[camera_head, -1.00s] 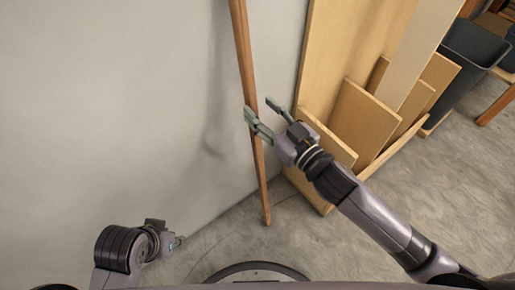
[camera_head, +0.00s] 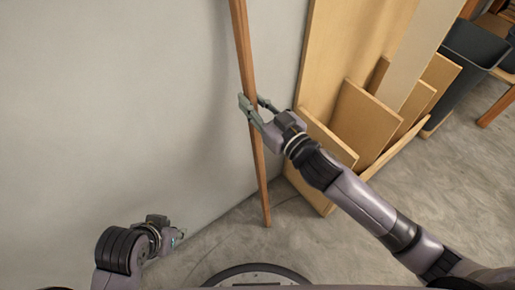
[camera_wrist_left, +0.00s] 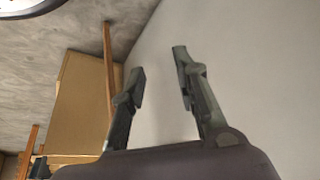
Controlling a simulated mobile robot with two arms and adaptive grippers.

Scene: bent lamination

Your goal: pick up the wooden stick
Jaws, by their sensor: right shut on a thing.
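The wooden stick (camera_head: 244,50) is long, thin and brown. In the head view it stands nearly upright with a slight tilt, close to the grey wall, its lower end at the floor. My right gripper (camera_head: 254,104) is shut on the stick around its middle, with one finger on each side. My left gripper (camera_head: 178,236) is low at the left, apart from the stick. In the left wrist view the left gripper (camera_wrist_left: 160,75) is open and empty, its two fingers spread apart. The stick also shows there (camera_wrist_left: 108,70), beyond the left finger.
A wooden rack with boards and panels (camera_head: 365,125) stands right of the stick. A dark bin (camera_head: 470,62) is at the upper right. The grey wall (camera_head: 110,110) fills the left side. Concrete floor (camera_head: 440,185) is clear at the right.

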